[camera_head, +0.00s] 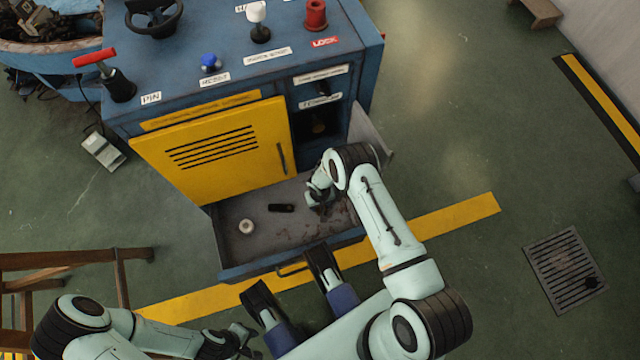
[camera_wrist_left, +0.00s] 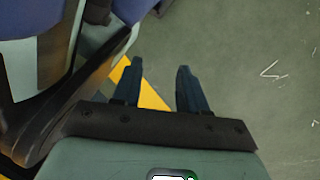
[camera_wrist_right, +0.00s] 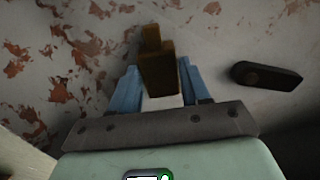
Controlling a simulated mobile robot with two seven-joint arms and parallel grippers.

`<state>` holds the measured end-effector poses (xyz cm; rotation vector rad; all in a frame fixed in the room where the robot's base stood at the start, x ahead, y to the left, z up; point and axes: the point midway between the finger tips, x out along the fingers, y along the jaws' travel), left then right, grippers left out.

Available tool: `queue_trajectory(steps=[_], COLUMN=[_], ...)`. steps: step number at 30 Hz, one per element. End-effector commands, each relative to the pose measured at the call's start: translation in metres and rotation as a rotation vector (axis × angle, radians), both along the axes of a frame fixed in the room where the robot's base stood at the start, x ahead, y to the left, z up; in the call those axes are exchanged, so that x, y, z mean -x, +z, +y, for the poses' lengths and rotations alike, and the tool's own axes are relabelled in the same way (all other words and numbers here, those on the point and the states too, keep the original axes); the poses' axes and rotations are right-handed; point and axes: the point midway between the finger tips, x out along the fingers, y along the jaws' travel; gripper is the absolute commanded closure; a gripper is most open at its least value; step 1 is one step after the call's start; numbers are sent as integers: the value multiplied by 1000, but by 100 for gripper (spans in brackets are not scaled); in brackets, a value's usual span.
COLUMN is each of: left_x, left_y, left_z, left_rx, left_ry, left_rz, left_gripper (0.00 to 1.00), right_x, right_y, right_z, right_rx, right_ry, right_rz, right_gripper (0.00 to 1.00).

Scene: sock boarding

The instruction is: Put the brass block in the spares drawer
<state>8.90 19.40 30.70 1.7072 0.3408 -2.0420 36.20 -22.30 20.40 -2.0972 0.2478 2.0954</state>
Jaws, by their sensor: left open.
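A low drawer (camera_head: 262,262) under the blue cabinet is pulled open. I cannot read a label for it. My right gripper (camera_head: 318,192) is inside the drawer at its right part. In the right wrist view a brown, brass-like block (camera_wrist_right: 157,68) sits between the two blue fingers of the right gripper (camera_wrist_right: 160,85) and reaches past their tips. I cannot tell whether the fingers press on it. The block is not clear in the head view. My left gripper (camera_head: 240,342) is open and empty, low over the floor; it also shows in the left wrist view (camera_wrist_left: 158,85).
The drawer holds a small dark part (camera_head: 281,207) and a pale round part (camera_head: 246,226). A yellow door (camera_head: 215,150) hangs above its left side. The blue cabinet top (camera_head: 225,90) carries knobs, a red-handled lever and a wheel. A wooden rack (camera_head: 75,260) stands at left.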

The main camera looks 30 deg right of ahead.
Motion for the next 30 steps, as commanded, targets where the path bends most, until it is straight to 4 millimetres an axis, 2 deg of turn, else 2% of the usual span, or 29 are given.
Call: queue_trajectory(steps=[2,10,14,17,24,30], left_x=[0,-1,-3,-14,-50,-71], left_y=[0,0,2,8,29,43], left_z=[0,0,0,-2,-6,-9], left_rx=[0,0,-1,-2,-11,-15], left_ry=[-1,-1,-2,-6,-18,-23], left_rz=[-1,-2,-11,-48,-167,-236], left_gripper=[57,57,57,57,57,57], right_x=[1,0,0,0,0,0], right_y=[0,1,10,27,82,113], right_z=[0,0,0,0,0,0], right_rx=[1,1,0,0,0,0], right_ry=[0,0,0,1,-1,1], right_rz=[1,1,0,-1,-2,-1], right_gripper=[32,32,32,32,32,32])
